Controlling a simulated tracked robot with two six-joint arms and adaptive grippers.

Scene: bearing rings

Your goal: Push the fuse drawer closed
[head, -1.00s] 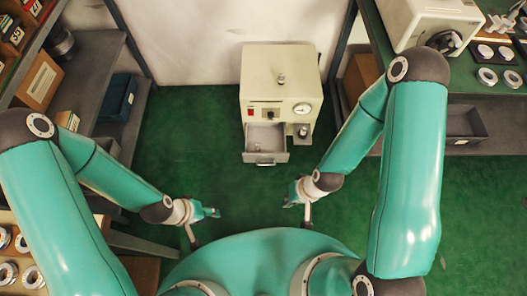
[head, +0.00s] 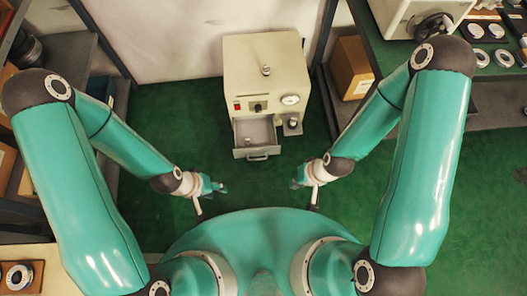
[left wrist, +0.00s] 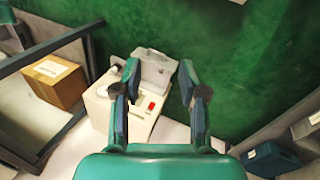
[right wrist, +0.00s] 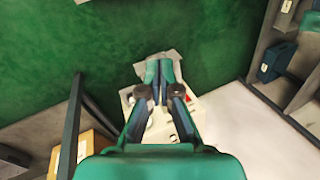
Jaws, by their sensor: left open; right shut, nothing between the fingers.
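The fuse drawer (head: 257,152) sticks out open from the lower front of a cream cabinet (head: 265,65) with a red switch, a knob and a round gauge. A small object lies in the drawer. In the left wrist view the drawer (left wrist: 155,68) shows beyond the fingers, apart from them. My left gripper (head: 222,187) is open and empty, in front and to the left of the drawer. My right gripper (head: 296,184) is shut and empty, in front and to the right of it. In the right wrist view its fingers (right wrist: 160,62) hide much of the cabinet.
A green bench (head: 385,70) with rings and a machine stands at the right, with a cardboard box (head: 352,68) beside it. Shelves stand at the left. A tray with a ring (head: 18,278) is at the lower left. Green floor lies clear around the cabinet front.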

